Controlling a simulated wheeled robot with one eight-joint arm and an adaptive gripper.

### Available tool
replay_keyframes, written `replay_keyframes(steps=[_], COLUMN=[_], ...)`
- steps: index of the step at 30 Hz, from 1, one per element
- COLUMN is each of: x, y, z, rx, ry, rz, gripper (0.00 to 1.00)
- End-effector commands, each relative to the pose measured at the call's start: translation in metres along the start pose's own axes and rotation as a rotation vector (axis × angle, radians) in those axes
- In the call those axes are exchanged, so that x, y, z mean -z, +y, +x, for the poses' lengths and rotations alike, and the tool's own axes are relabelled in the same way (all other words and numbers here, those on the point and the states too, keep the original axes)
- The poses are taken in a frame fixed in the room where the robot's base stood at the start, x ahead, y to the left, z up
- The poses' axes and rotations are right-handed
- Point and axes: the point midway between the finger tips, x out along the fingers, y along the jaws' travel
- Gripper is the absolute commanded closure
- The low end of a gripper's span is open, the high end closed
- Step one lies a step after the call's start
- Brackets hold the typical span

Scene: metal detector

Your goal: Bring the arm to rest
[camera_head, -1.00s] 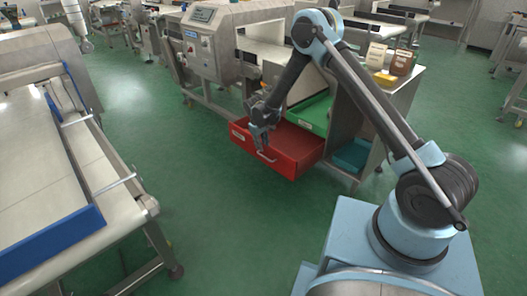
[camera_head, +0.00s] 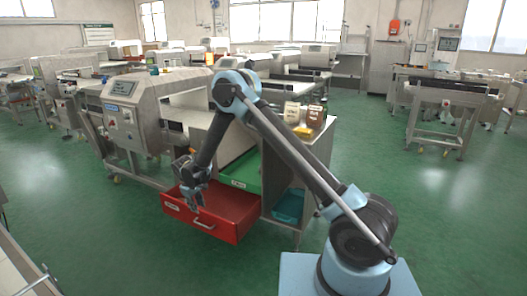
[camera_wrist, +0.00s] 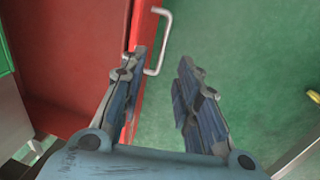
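My gripper (camera_head: 194,190) hangs from my raised, bent arm, pointing down over the front of an open red drawer (camera_head: 222,212). In the wrist view my gripper (camera_wrist: 165,92) is open, with a clear gap between its two fingers and nothing in it. The left finger overlaps the red drawer front (camera_wrist: 137,40) near its metal handle (camera_wrist: 163,45). I cannot tell whether it touches. The right finger is over green floor.
A green drawer (camera_head: 243,172) and a teal bin (camera_head: 288,206) are in the same cabinet. Bags (camera_head: 315,117) stand on its top. A metal detector (camera_head: 128,115) stands to the left. Green floor (camera_head: 440,210) is free at the right.

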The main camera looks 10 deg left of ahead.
Motion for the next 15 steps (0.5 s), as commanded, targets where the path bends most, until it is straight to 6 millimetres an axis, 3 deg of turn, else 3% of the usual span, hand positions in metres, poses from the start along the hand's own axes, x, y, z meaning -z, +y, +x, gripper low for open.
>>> replay_keyframes(steps=[8, 15], x=[-0.041, -0.092], y=[0.066, 0.118], z=[-0.064, -0.121], rx=[0.011, 0.023], ry=[-0.001, 0.002], rz=[0.095, 0.185], gripper=[0.7, 0.7])
